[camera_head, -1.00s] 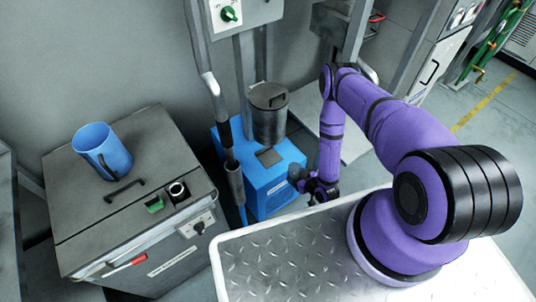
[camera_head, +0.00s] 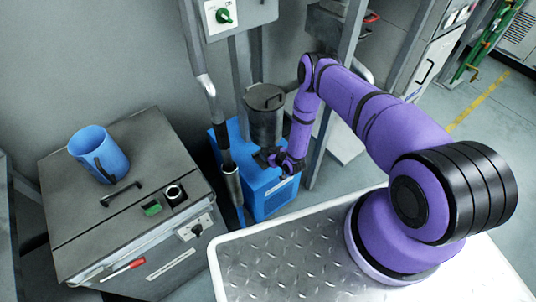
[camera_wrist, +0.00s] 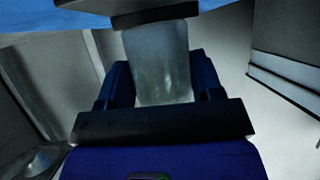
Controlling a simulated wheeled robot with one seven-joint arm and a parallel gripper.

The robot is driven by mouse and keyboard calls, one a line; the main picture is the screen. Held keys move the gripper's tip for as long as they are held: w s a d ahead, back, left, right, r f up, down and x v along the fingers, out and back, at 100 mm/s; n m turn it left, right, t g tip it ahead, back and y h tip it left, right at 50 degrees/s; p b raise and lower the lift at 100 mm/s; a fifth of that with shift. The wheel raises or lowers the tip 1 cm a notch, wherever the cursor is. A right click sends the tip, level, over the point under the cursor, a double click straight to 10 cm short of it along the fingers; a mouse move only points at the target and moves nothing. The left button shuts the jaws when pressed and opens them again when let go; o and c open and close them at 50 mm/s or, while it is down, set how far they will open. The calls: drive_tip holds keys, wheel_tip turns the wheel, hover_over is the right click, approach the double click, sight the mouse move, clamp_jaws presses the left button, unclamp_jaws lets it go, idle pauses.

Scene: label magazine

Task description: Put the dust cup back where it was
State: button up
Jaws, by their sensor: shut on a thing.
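The dust cup (camera_wrist: 158,65) is a cloudy translucent cup between my fingers in the wrist view. A dark band (camera_wrist: 155,15) crosses its upper end; I cannot tell whether it is the cup's rim or a separate part. My gripper (camera_wrist: 160,88) is shut on the cup, one blue finger on each side. In the head view my gripper (camera_head: 279,162) is small, in front of the blue unit and just below the grey metal canister (camera_head: 265,115). The cup cannot be made out there.
The blue unit (camera_head: 262,195) stands on the floor, with grey posts (camera_head: 316,150) close by. A cabinet (camera_head: 75,215) at left carries a blue mug (camera_head: 99,153). A white-rimmed metal deck (camera_head: 290,265) lies in front.

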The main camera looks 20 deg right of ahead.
drive_tip(key=shift+w+a+f, duration=0.1)
drive_tip(key=shift+w+f, duration=0.2)
drive_tip(key=shift+f, duration=0.45)
drive_tip(key=shift+f, duration=0.15)
drive_tip(key=o, duration=1)
drive_tip(key=shift+c, duration=0.2)
drive_tip(key=shift+r, duration=0.2)
drive_tip(key=v, duration=1.2)
drive_tip(key=shift+s+f, duration=0.15)
